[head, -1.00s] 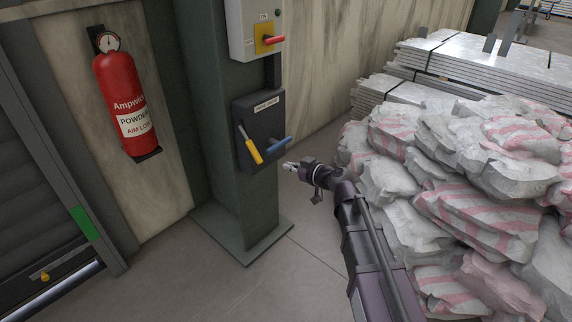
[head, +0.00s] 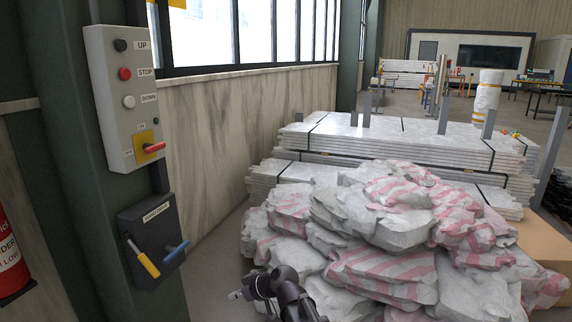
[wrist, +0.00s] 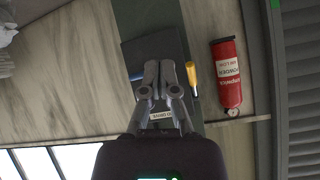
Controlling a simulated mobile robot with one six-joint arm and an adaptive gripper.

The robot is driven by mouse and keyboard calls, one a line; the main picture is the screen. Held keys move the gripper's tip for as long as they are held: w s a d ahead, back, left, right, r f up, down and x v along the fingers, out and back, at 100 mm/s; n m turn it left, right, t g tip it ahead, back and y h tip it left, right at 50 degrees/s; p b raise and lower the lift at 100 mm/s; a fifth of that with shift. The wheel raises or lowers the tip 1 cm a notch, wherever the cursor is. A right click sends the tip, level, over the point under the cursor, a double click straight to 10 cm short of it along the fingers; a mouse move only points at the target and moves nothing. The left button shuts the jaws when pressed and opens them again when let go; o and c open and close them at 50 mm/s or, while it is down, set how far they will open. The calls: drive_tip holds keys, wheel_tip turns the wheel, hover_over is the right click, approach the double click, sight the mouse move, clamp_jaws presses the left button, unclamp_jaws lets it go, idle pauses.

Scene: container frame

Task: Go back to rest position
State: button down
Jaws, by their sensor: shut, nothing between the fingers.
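My gripper (head: 236,295) shows at the bottom of the head view, low and in front of the sack pile. In the wrist view my gripper (wrist: 158,68) has its fingers together, with nothing between them. Beyond the fingers is the black lever box (head: 148,232) on the green column, with a yellow-handled lever (head: 143,262) and a blue-handled lever (head: 176,250). The yellow lever (wrist: 192,75) shows right of the fingers in the wrist view; the blue one (wrist: 136,76) is partly hidden at their left. My gripper is apart from the levers in the head view.
A control box (head: 124,98) with UP, STOP and DOWN buttons and a red-handled switch hangs above the lever box. Sacks (head: 380,235) are piled close right of my arm, with metal sheets (head: 400,140) behind. A fire extinguisher (wrist: 227,72) hangs on the wall.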

drive_tip(key=s+d+f+m+g+h, duration=0.1)
drive_tip(key=s+d+f+m+h, duration=0.25)
drive_tip(key=d, duration=0.75)
drive_tip(key=s+d+f+m+g+h, duration=0.2)
drive_tip(key=s+d+m+h, duration=0.15)
drive_tip(key=d, duration=0.65)
drive_tip(key=s+d+f+m+g+h, duration=0.1)
drive_tip(key=s+d+f+m+h, duration=0.2)
drive_tip(key=d, duration=0.8)
wheel_tip(320, 180, up, 32)
drive_tip(key=m+p, duration=0.1)
drive_tip(key=p, duration=3)
drive_tip(key=shift+s+a+r, duration=0.15)
drive_tip(key=shift+s, duration=0.3)
